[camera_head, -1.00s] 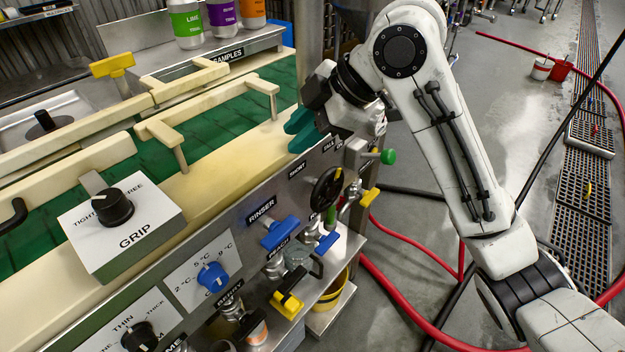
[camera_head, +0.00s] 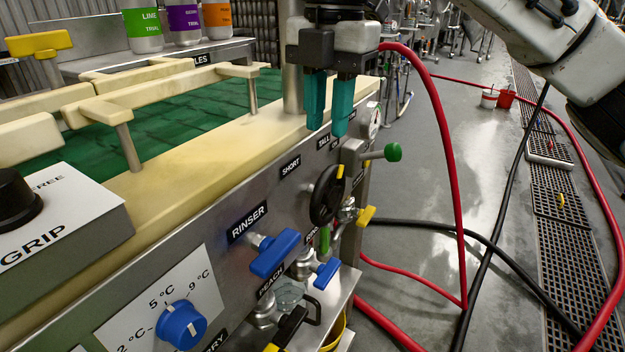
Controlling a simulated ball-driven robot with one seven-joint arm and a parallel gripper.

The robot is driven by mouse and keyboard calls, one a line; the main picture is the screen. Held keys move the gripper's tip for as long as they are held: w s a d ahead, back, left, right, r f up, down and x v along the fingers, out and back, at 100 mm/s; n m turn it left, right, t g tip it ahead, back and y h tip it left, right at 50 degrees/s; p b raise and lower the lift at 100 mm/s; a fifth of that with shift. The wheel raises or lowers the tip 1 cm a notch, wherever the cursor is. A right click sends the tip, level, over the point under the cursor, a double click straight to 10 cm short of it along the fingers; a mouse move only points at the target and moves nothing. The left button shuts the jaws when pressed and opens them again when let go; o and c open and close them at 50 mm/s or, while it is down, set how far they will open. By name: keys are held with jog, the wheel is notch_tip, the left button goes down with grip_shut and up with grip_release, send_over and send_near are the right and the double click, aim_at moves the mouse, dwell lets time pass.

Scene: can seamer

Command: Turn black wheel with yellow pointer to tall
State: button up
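The black wheel (camera_head: 326,197) is mounted on the steel front panel of the machine. Its yellow pointer (camera_head: 340,171) sits at the upper right of the rim and points up. The SHORT label (camera_head: 290,166) is up and left of the wheel. A label that seems to read TALL (camera_head: 323,141) is above the wheel, just below my fingers. Another small label to its right is too small to read. My gripper (camera_head: 326,131) points down with its two teal fingers apart and nothing between them. It is above the wheel and not touching it.
A green-knobbed lever (camera_head: 392,152) sticks out right of the wheel. A yellow handle (camera_head: 366,215) and the blue RINSER handle (camera_head: 274,254) are close below. A cream rail (camera_head: 190,160) runs along the panel top. Red hoses (camera_head: 446,150) hang to the right.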

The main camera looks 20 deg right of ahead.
aim_at(329, 168)
jog(key=shift+s+d+f, duration=0.1)
jog(key=shift+d, duration=0.1)
jog(key=shift+f, duration=0.2)
notch_tip(329, 168, down, 7)
jog(key=b, duration=0.4)
grip_shut()
